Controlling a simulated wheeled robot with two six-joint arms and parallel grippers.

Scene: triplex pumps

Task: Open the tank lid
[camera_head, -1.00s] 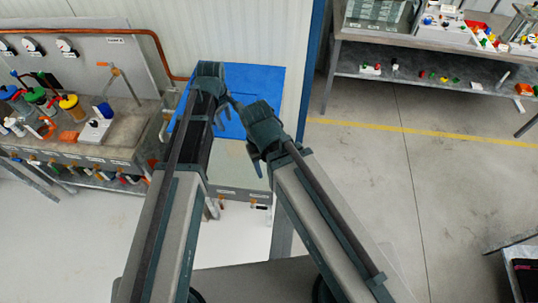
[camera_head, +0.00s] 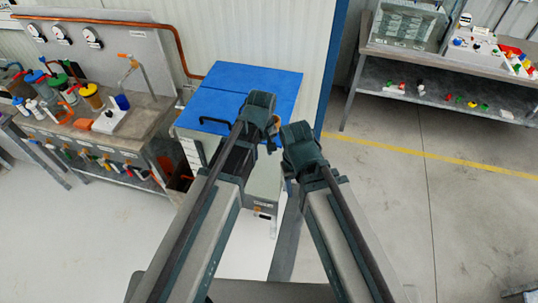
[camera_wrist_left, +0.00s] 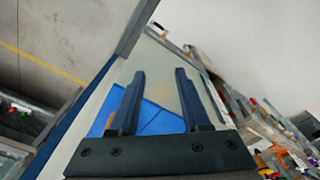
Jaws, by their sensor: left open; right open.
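The tank has a blue lid (camera_head: 262,78) on top of a grey body (camera_head: 263,183) in the head view. The lid looks flat and shut, with a seam across it. A dark handle (camera_head: 214,121) shows at its front left. My left gripper (camera_head: 270,145) is in front of the lid's right part and hides some of it; it is right of the handle and apart from it. In the left wrist view its two fingers (camera_wrist_left: 158,75) are open and empty, with blue lid surface (camera_wrist_left: 155,122) behind them. My right gripper (camera_head: 289,180) is open, beside the left one.
A bench with jars (camera_head: 90,93), gauges (camera_head: 60,33) and a copper pipe (camera_head: 183,52) stands left of the tank. A blue post (camera_head: 335,60) rises right of it. A workbench (camera_head: 400,60) is at the back right. The floor (camera_head: 400,190) at right is clear.

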